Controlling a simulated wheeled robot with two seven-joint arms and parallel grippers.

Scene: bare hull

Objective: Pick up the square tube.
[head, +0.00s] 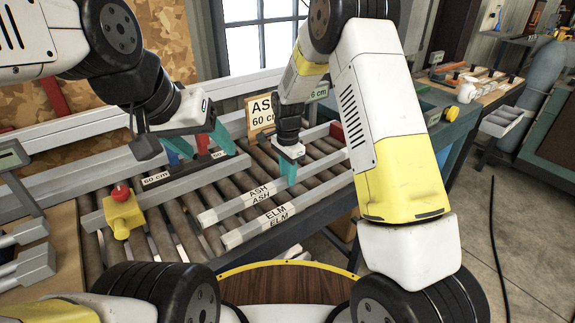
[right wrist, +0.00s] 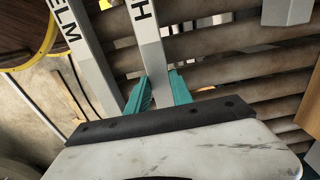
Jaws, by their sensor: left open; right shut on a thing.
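Two long pale grey square tubes lie side by side across the rollers in the head view. One is lettered ASH (head: 233,207) and the nearer one is lettered ELM (head: 257,225). My right gripper (head: 289,174) is shut on the ASH tube toward its far part. In the right wrist view its teal fingers (right wrist: 161,92) stand on both sides of the ASH tube (right wrist: 148,45), with the ELM tube (right wrist: 82,60) to the left, outside the fingers. My left gripper (head: 203,148) is open over the back of the rollers, with no tube between its fingers.
A roller conveyor (head: 180,222) carries the tubes. A yellow box with a red button (head: 123,212) stands at its left. A sign reading ASH 60 cm (head: 261,115) stands behind. Open floor (head: 500,235) lies at the right.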

